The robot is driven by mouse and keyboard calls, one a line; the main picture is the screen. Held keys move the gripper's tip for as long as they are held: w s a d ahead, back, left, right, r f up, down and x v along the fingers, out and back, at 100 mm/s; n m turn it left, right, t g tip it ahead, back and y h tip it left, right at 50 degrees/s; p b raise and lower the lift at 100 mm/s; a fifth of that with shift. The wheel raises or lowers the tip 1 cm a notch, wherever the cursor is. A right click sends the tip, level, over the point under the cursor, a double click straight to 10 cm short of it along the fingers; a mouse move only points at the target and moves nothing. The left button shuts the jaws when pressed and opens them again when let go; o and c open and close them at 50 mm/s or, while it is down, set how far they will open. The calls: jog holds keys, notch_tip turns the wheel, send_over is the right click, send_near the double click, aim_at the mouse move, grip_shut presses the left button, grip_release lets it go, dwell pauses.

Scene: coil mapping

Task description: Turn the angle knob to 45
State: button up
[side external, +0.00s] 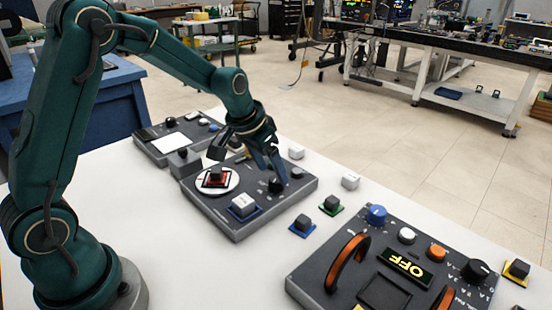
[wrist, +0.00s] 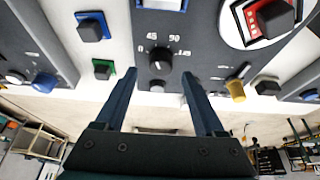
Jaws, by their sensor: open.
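The angle knob (wrist: 159,60) is a round black knob on a dark grey panel (wrist: 205,50). Labels around it read 0 at left, 45 at upper left, 90 at upper right and a blurred three-digit number at right. A pale pointer mark seems to sit near its top, but its exact angle is hard to read. It also shows in the side view as a dark knob (side external: 275,186) under my gripper (side external: 274,166). In the wrist view my gripper (wrist: 158,74) is open, one finger on either side of the knob, with gaps showing; nothing is held.
The same panel carries a red-and-black block on a white disc (side external: 216,180) and a white block on a blue square (side external: 243,205). Loose blocks, including one on a green base (side external: 331,204), stand right of it. Another panel with orange handles (side external: 348,262) is at front right.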

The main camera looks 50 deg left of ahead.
jog(key=shift+v, duration=1.15)
jog(key=shift+r, duration=0.1)
notch_tip(320, 180, up, 6)
jog(key=t, duration=0.2)
send_over(270, 198)
jog(key=s+d+r+m, duration=0.1)
jog(key=s+d+r, duration=0.1)
jog(key=s+r, duration=0.3)
jog(key=s+f+n, duration=0.1)
jog(key=s+f, duration=0.3)
jog(key=s, duration=1.1)
jog(key=shift+d+f+g, duration=0.15)
jog(key=shift+d+g, duration=0.25)
jog(key=shift+d, duration=0.05)
